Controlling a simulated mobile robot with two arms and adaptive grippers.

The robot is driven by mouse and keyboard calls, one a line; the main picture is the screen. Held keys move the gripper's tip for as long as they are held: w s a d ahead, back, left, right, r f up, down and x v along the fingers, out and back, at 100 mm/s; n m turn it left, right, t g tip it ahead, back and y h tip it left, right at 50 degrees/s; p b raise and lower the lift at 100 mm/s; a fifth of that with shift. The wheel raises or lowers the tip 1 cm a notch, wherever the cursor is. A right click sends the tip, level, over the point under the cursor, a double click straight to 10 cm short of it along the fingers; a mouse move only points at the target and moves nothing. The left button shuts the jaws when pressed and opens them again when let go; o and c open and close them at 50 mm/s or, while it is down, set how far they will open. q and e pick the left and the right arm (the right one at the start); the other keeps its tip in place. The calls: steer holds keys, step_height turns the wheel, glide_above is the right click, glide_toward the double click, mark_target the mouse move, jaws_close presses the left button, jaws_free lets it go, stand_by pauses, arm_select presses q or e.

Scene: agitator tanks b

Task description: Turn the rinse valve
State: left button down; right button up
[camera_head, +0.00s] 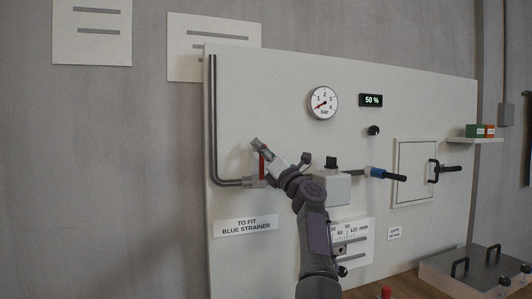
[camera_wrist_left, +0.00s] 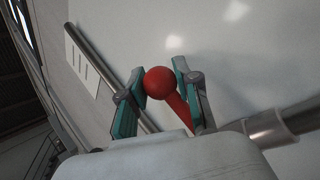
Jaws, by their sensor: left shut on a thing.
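The rinse valve has a red lever (camera_head: 262,166) that stands roughly upright on the short pipe at the lower left of the panel. In the left wrist view the red ball knob (camera_wrist_left: 160,83) at the lever's end sits between my two teal-padded fingers, with the red stem running down to the right. My left gripper (camera_head: 257,145) is shut on this red lever. The valve body (camera_head: 257,183) is partly hidden behind my gripper and wrist. My right gripper is not in view.
A grey pipe (camera_head: 213,120) runs down the panel's left edge and bends toward the valve. A gauge (camera_head: 323,103), a "50 %" display (camera_head: 371,100), a black knob (camera_head: 374,130) and a blue-collared rod (camera_head: 377,172) are to the right. A metal lid (camera_head: 470,272) with handles is at lower right.

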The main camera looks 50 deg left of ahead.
arm_select(q)
steer(key=shift+s+r+g, duration=0.15)
steer(key=shift+r+g, duration=0.15)
steer(key=shift+r, duration=0.05)
steer(key=c, duration=1.3)
jaws_free()
steer(key=o, duration=0.5)
steer(key=shift+a+f, duration=0.15)
steer(key=shift+f, duration=0.05)
steer(key=shift+d+f, duration=0.15)
steer(key=shift+d, duration=0.05)
steer(key=v, duration=1.1)
steer(key=shift+d, duration=0.25)
steer(key=shift+f, duration=0.1)
